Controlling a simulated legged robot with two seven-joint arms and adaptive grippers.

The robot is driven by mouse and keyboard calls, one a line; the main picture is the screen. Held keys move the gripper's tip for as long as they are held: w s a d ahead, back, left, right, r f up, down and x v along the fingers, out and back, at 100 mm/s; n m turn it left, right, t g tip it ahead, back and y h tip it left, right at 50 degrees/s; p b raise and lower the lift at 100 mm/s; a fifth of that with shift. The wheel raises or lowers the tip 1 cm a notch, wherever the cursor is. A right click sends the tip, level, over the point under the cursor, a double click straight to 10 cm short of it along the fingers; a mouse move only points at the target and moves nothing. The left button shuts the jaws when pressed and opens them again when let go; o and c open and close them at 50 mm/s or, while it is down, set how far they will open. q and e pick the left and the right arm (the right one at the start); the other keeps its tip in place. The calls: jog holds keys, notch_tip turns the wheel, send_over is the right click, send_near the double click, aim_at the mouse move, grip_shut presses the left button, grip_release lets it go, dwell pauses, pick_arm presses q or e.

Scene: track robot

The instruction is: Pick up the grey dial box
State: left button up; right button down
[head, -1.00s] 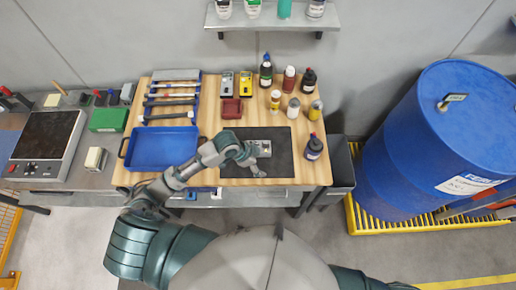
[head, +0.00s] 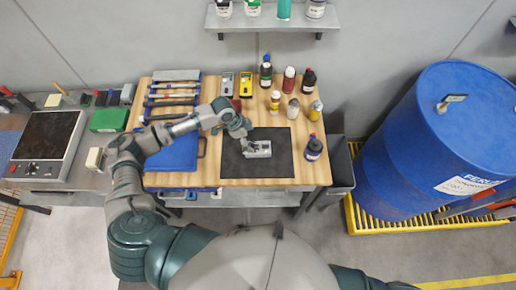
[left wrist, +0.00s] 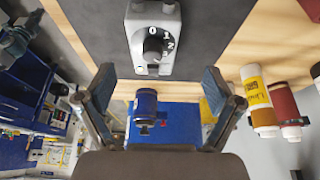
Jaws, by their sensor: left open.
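The grey dial box (head: 259,150) lies on the dark mat (head: 283,168) on the wooden bench. In the left wrist view the dial box (left wrist: 150,22) is at the top centre, its black dial and numbers facing the camera. My left gripper (head: 243,136) is just behind and left of the box in the head view. In the left wrist view my left gripper (left wrist: 158,85) has its two fingers wide apart, with no object held between them; the box shows beyond the fingertips. My right gripper is out of view.
Several bottles (head: 289,79) stand behind the mat, and one dark bottle (head: 313,148) stands at its right edge. A blue tray (head: 176,158) lies left, partly under my arm. Grey (head: 227,83) and yellow (head: 246,84) devices lie at the back. The mat's front is clear.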

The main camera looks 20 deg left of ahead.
aim_at(255, 145)
pick_arm(q)
jog(key=shift+s+d+p+x, duration=0.15)
jog(key=shift+d+p+x, duration=0.1)
jog(key=shift+x, duration=1.55)
jog(key=shift+s+d+p+x, duration=0.1)
jog(key=shift+p+x, duration=0.1)
jog(key=shift+x, duration=1.55)
jog(key=shift+r, duration=0.15)
jog(key=c, duration=1.4)
jog(key=shift+c, duration=0.2)
